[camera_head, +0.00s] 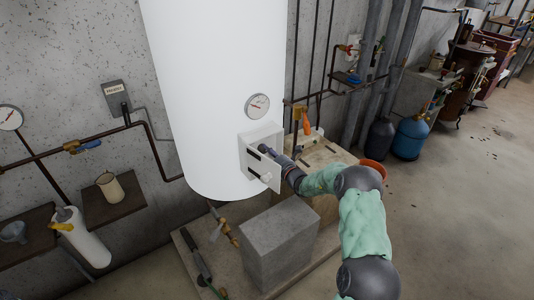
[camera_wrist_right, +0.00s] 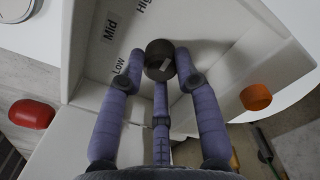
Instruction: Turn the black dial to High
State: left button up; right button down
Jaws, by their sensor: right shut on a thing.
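The black dial (camera_wrist_right: 158,50) sits on the white panel in the right wrist view, with a small light mark on its face. The labels Low (camera_wrist_right: 118,67), Mid (camera_wrist_right: 109,28) and High (camera_wrist_right: 143,5) run along the panel to its left and above. My right gripper (camera_wrist_right: 158,68) is shut on the dial, with purple-grey fingers on both sides of it. In the head view my right gripper (camera_head: 264,147) reaches into the white control box (camera_head: 247,140) on the tank, and hides the dial there. My left gripper is not in view.
The box's white flap (camera_head: 262,173) stands out below the gripper. A round gauge (camera_head: 257,105) is above the box on the white tank (camera_head: 220,80). A grey block (camera_head: 278,240) stands below.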

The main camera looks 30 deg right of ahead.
jog(key=shift+d+r+m+p, duration=0.15)
jog(key=shift+m+p, duration=0.2)
jog(key=shift+m, duration=1.2)
jog(key=shift+d+r+m+p, duration=0.15)
jog(key=shift+m+p, duration=0.2)
jog(key=shift+m, duration=1.15)
jog(key=shift+d+r+m+p, duration=0.15)
jog(key=shift+m+p, duration=0.2)
jog(key=shift+m, duration=1.2)
jog(key=c, duration=0.9)
grip_release()
jog(key=shift+a+f, duration=0.1)
jog(key=shift+f, duration=0.25)
jog(key=shift+a, duration=0.1)
jog(key=s+d, duration=0.1)
jog(key=s, duration=1.1)
